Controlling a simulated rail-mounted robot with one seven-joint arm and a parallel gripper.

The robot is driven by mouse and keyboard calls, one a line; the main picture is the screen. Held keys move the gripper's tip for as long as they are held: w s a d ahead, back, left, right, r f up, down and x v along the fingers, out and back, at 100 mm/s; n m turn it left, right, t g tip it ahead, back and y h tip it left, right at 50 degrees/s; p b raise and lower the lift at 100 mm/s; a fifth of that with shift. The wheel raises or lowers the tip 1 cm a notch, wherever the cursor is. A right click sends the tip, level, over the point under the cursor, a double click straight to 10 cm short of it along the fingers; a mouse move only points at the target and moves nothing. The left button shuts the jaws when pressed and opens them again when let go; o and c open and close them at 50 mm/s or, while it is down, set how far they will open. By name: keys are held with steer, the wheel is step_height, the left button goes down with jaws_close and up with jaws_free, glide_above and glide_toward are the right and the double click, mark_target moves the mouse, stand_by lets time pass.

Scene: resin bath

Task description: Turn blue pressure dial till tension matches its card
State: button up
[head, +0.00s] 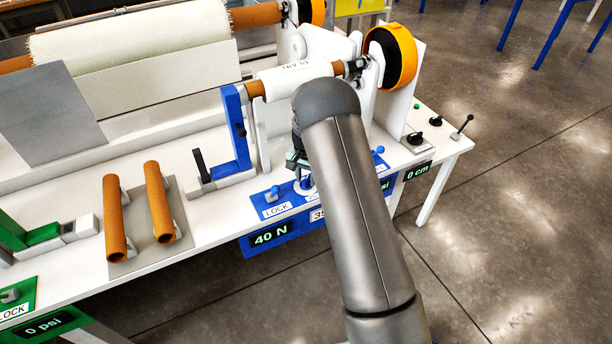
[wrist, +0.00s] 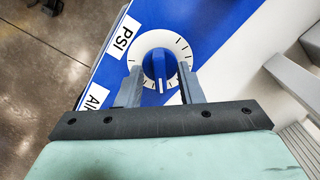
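The blue pressure dial (wrist: 159,64) sits on a white face with tick marks, on a blue panel beside a PSI label (wrist: 124,37). My gripper (wrist: 160,76) is open, one finger on either side of the dial's knob, with narrow gaps showing. In the head view my arm hides most of the dial.
A blue LOCK switch (head: 272,193) is left of the dial and another blue switch (head: 378,150) is right of it. A blue upright bracket (head: 236,130) stands behind. Two orange tubes (head: 158,200) lie on a grey plate at left. Open floor lies in front of the table.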

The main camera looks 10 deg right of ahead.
mark_target(306, 179)
jaws_close()
steer(key=shift+f+n+b, duration=0.25)
steer(key=shift+n+b, duration=0.55)
steer(key=shift+b, duration=0.35)
steer(key=shift+r+n, duration=0.25)
steer(key=shift+n, duration=0.25)
jaws_free()
step_height(306, 179, up, 18)
steer(key=b, duration=0.2)
steer(key=shift+f, duration=0.2)
